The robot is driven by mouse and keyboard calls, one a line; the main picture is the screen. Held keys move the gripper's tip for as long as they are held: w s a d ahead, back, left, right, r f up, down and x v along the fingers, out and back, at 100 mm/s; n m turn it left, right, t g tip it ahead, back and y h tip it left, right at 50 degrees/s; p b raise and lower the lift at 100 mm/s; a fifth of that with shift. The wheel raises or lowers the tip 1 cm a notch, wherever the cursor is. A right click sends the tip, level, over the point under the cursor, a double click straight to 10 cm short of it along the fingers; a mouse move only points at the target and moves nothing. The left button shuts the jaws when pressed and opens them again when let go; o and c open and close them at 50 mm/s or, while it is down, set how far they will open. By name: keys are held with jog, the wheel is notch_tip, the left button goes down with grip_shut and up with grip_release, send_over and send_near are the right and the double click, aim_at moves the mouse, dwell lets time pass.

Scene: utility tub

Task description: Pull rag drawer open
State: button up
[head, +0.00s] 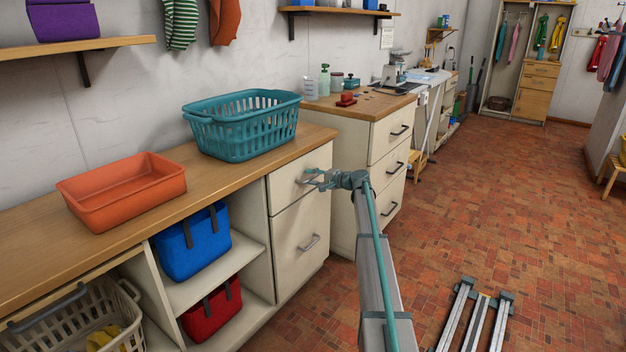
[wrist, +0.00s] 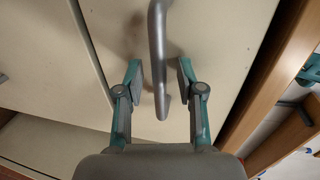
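The cream top drawer (head: 284,194) under the wooden counter is shut, flush with the cabinet. No label shows which drawer is the rag drawer. My gripper (head: 317,179) is at this drawer's front and partly covers its handle in the head view. In the wrist view, the grey bar handle (wrist: 157,42) runs between the two fingers of my gripper (wrist: 160,75). The fingers are apart, with a visible gap on each side of the handle, so nothing is gripped. The drawer front (wrist: 215,45) fills much of that view.
A lower drawer (head: 292,262) with its own handle sits below. An orange tub (head: 125,190) and a teal basket (head: 245,135) stand on the counter. A second drawer cabinet (head: 345,135) is just beyond. A grey rack (head: 475,318) lies on the otherwise open brick floor.

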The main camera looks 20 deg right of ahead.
grip_shut()
jog(key=shift+s, duration=0.15)
dwell(0.4)
